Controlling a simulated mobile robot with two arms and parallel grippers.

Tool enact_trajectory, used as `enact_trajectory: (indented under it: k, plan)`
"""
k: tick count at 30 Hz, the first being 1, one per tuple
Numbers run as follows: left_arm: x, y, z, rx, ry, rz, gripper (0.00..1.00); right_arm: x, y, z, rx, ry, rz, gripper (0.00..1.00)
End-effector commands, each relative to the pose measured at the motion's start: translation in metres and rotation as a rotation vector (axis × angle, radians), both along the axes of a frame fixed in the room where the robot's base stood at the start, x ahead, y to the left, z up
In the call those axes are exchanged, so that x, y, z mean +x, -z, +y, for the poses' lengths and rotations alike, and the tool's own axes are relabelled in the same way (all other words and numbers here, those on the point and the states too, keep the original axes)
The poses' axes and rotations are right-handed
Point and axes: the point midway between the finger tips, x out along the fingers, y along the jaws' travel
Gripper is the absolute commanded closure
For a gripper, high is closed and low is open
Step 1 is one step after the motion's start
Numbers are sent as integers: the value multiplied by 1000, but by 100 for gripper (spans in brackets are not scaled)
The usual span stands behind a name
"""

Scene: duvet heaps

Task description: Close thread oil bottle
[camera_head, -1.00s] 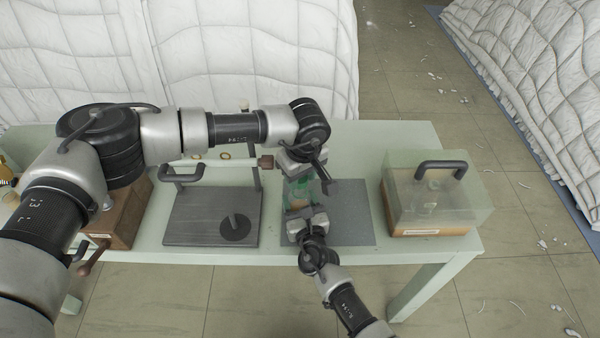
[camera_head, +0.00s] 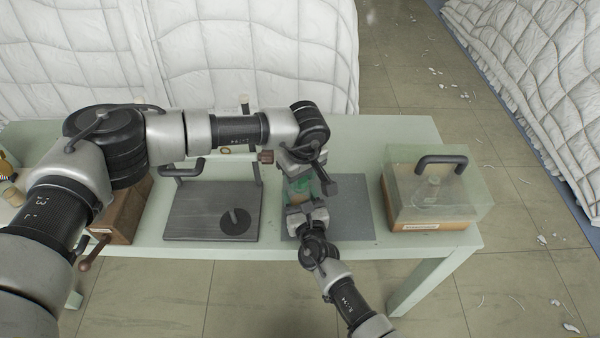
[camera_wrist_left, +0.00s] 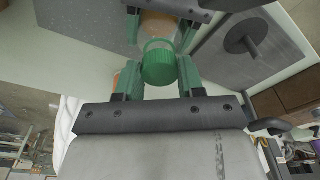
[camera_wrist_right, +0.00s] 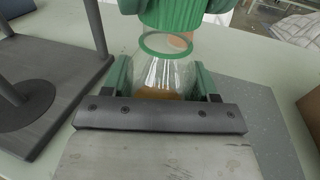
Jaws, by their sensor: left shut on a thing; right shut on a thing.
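A clear bottle with amber liquid and a green neck ring (camera_wrist_right: 165,43) stands between the fingers of my right gripper (camera_head: 304,207), which is shut on its body. The bottle is mostly hidden between both grippers in the head view. A ribbed green cap (camera_wrist_left: 158,68) is held in my left gripper (camera_head: 300,172), shut on it from the far side. In the right wrist view the cap (camera_wrist_right: 172,14) is just above the neck ring, roughly in line with it. I cannot tell whether cap and neck touch.
A grey mat (camera_head: 350,222) lies under the grippers on the pale green table. A dark stand with a round disc (camera_head: 188,225) is to the left. A glass-covered box with a black handle (camera_head: 440,160) is to the right. A brown wooden box (camera_head: 122,212) is farther left.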

Motion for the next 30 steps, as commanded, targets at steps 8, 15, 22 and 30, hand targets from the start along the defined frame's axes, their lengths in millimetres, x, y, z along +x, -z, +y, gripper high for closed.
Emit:
enact_trajectory:
  k: [8, 15, 22, 30]
  plan:
    - [0, 6, 0, -1, 0, 1, 83, 0, 0, 0, 0, 0, 0, 84]
    - [0, 8, 0, -1, 24, 1, 83, 0, 0, 0, 0, 0, 0, 100]
    - [0, 8, 1, -2, 429, 0, 83, 0, 0, 0, 0, 0, 1, 100]
    - [0, 8, 2, -1, 1042, 0, 83, 0, 0, 0, 0, 0, 1, 100]
